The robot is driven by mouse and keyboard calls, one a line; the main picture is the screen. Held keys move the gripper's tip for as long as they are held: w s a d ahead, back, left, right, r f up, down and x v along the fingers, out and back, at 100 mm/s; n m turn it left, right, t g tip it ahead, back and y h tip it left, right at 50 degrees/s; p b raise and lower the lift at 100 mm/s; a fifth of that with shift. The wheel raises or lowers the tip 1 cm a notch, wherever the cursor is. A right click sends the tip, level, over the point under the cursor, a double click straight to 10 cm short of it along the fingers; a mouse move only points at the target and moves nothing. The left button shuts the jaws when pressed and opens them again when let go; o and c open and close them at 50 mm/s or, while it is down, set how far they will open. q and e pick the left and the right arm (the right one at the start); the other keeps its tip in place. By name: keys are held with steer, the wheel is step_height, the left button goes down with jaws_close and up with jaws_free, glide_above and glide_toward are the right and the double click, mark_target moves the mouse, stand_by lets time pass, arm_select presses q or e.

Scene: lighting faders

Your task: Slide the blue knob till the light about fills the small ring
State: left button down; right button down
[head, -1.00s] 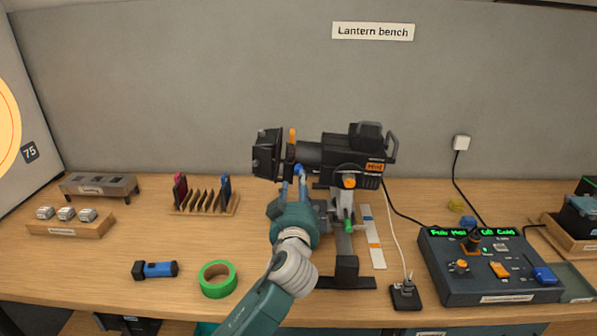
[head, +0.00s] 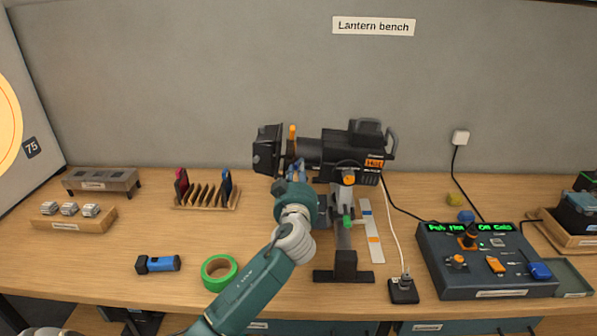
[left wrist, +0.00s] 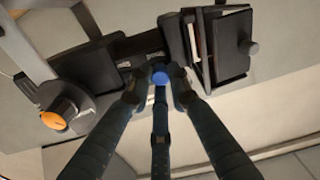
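The blue knob (left wrist: 160,76) shows in the left wrist view, under the black projector lantern (head: 340,152). My left gripper (left wrist: 159,86) has its dark fingertips around the knob, one close on each side and a third finger below it. I cannot tell whether they touch it. In the head view my left wrist (head: 297,205) is in front of the lantern and hides most of the fingers and the knob. The yellow light disc (head: 8,122) shows only in part, on the screen at the left edge. My right gripper is not in view.
An orange knob (head: 348,179) sits on the lantern's side, near the stand (head: 345,262). A green tape roll (head: 219,272) and a blue torch (head: 158,264) lie left of my arm. A control box (head: 480,275) stands at right. The front table between tape and torch is clear.

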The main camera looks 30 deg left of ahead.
arm_select(q)
steer(key=shift+w+d+f+b, duration=0.25)
steer(key=shift+w+d+b, duration=0.2)
steer(key=shift+d+b, duration=0.3)
steer(key=shift+w+d+f+b, duration=0.2)
steer(key=shift+w+d+b, duration=0.25)
steer(key=shift+d+b, duration=0.25)
steer(key=shift+w+d+r, duration=0.15)
steer(key=shift+w+d, duration=0.1)
steer(key=shift+d, duration=0.1)
steer(key=c, duration=1.6)
jaws_free()
steer(key=shift+s+a, duration=0.1)
steer(key=v, duration=1.2)
